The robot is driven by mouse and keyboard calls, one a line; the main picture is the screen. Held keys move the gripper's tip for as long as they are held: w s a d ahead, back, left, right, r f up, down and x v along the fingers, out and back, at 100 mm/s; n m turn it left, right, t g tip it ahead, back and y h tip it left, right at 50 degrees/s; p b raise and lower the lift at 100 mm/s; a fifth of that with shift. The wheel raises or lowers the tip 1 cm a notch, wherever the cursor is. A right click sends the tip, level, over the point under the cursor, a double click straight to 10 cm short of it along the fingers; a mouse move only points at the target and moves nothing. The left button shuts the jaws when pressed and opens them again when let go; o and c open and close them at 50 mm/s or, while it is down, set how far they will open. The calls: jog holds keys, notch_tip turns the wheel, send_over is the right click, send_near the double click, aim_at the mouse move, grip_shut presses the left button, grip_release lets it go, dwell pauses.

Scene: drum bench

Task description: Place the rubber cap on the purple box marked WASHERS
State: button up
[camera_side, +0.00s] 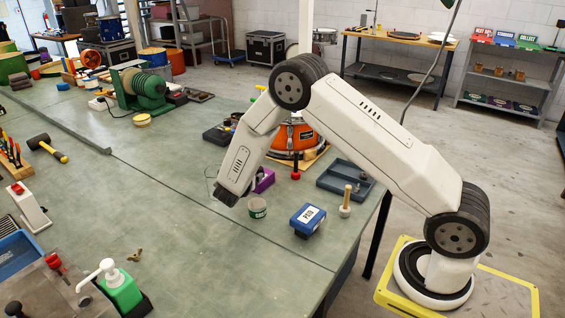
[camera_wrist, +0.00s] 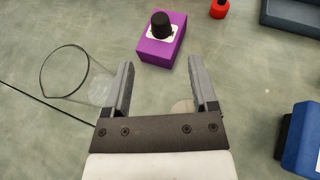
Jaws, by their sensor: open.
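The purple box (camera_wrist: 153,50) lies just beyond my fingertips in the wrist view. A black rubber cap (camera_wrist: 161,25) rests on top of it, over a white label; the label's writing is not readable. My gripper (camera_wrist: 161,66) is open and empty, with the cap and box ahead of its fingers and clear of them. In the side view the purple box (camera_side: 265,180) shows beside my gripper (camera_side: 248,192), partly hidden by it; the cap cannot be made out there.
A small tin (camera_side: 257,208) sits below the gripper. A blue box (camera_side: 308,219), a wooden-handled piece (camera_side: 346,203), a red item (camera_side: 296,172) and a dark tray (camera_side: 333,182) stand to the right.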

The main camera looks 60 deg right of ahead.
jog(key=s+a+r+m+y, duration=0.2)
jog(key=s+a+m+y, duration=0.2)
jog(key=s+m, duration=0.3)
jog(key=s+a+r+m+g+y, duration=0.1)
jog(key=s+a+r+m+y, duration=0.2)
jog(key=s+m, duration=0.5)
jog(key=s+a+r+m+g+y, duration=0.1)
jog(key=s+a+r+m+y, duration=0.1)
jog(key=s+a+m+y, duration=0.3)
jog(key=s+a+m, duration=0.1)
jog(key=s+m, duration=0.1)
jog(key=s, duration=0.1)
jog(key=shift+s+a+r, duration=0.15)
jog(key=shift+s+r, duration=0.15)
jog(key=shift+r, duration=0.1)
